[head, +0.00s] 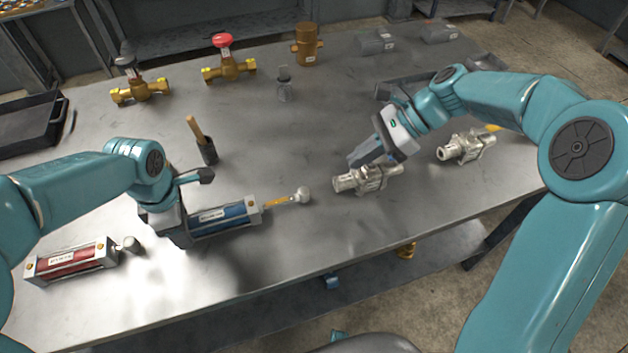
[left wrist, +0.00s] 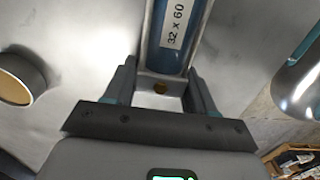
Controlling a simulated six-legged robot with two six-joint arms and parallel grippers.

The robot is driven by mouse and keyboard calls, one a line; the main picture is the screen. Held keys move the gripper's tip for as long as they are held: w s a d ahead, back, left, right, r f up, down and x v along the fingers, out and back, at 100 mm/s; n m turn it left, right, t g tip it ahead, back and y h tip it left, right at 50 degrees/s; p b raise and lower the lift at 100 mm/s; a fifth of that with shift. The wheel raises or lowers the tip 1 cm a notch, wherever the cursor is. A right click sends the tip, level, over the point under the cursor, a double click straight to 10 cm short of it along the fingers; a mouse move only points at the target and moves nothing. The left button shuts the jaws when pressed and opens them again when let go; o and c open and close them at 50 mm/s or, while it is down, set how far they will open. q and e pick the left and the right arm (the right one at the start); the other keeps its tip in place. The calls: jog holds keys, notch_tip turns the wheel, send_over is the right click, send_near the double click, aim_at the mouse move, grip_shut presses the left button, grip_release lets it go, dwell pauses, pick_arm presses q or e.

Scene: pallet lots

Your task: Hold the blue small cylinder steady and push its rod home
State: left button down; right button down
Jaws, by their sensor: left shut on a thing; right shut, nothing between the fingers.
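The blue small cylinder (head: 226,217) lies on the metal table with its rod (head: 280,201) sticking out to the right and ending in a round silver eye (head: 301,195). My left gripper (head: 180,236) is shut on the cylinder's left end. The left wrist view shows its fingers (left wrist: 160,90) on both sides of the end block, with the blue barrel (left wrist: 174,40) labelled "32 x 60" beyond. My right gripper (head: 360,158) is shut and empty. It is right of the rod eye, apart from it, and in the picture just above a silver fitting; I cannot tell whether they touch.
The silver fitting (head: 360,180) stands right of the rod eye, another (head: 466,147) farther right. A red cylinder (head: 72,261) lies at the left. A wooden-handled tool (head: 207,149) stands behind the blue cylinder. Brass valves (head: 229,69) stand at the back. The table between is clear.

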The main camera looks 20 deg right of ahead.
send_near(281, 202)
jog(key=f, duration=0.1)
jog(key=d+f, duration=0.1)
jog(key=w+d+f, duration=0.1)
jog(key=f, duration=0.1)
jog(key=shift+d+f, duration=0.1)
jog(key=a, duration=0.6)
jog(key=shift+s+a, duration=0.1)
jog(key=shift+a, duration=0.25)
pick_arm(q)
jog(key=shift+d, duration=0.1)
pick_arm(e)
jog(key=v, duration=1)
jog(key=shift+d, duration=0.15)
